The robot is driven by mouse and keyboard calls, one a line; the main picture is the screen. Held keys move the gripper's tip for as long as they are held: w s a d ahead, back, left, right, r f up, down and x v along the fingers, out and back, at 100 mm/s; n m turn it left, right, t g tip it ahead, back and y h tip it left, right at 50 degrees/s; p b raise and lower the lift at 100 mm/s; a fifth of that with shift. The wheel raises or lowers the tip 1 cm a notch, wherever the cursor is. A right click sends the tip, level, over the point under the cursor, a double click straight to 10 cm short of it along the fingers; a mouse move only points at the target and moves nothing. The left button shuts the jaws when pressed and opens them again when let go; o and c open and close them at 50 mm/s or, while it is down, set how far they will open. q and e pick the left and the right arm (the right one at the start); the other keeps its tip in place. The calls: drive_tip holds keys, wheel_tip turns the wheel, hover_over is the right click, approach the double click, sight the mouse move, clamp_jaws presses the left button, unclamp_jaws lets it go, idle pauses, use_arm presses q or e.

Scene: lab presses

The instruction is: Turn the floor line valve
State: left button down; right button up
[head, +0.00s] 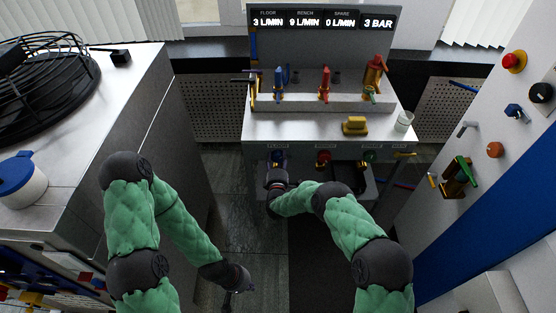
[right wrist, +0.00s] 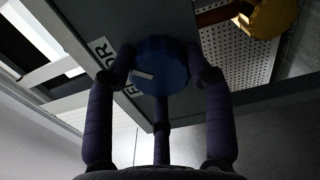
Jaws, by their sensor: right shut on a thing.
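The floor line valve is a round blue knob (head: 277,155) on the bench's front face, below the left label. In the right wrist view the blue knob (right wrist: 165,62) fills the space between my fingers, with a white mark on its face and a partly hidden label ending in "OR" beside it. My right gripper (head: 277,168) is shut on this knob; its dark fingers (right wrist: 162,85) touch it from both sides. My left gripper (head: 231,292) hangs low over the floor, away from the bench; its finger opening is too small and dark to tell.
The display (head: 322,20) reads floor 3, bench 9, spare 0 L/MIN and 3 BAR. A red knob (head: 323,156) is right of the blue one. A yellow object (head: 354,126) and a cup (head: 403,121) stand on the bench. A grey cabinet (head: 180,120) is at left, a panel (head: 470,130) at right.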

drive_tip(key=shift+a+r, duration=0.15)
drive_tip(key=shift+a, duration=0.2)
drive_tip(key=o, duration=1)
drive_tip(key=shift+o, duration=0.6)
drive_tip(key=shift+a, duration=0.1)
drive_tip(key=shift+f, duration=0.2)
drive_tip(key=shift+s, duration=0.15)
drive_tip(key=shift+s+d, duration=0.2)
drive_tip(key=shift+s, duration=0.1)
drive_tip(key=s, duration=1.1)
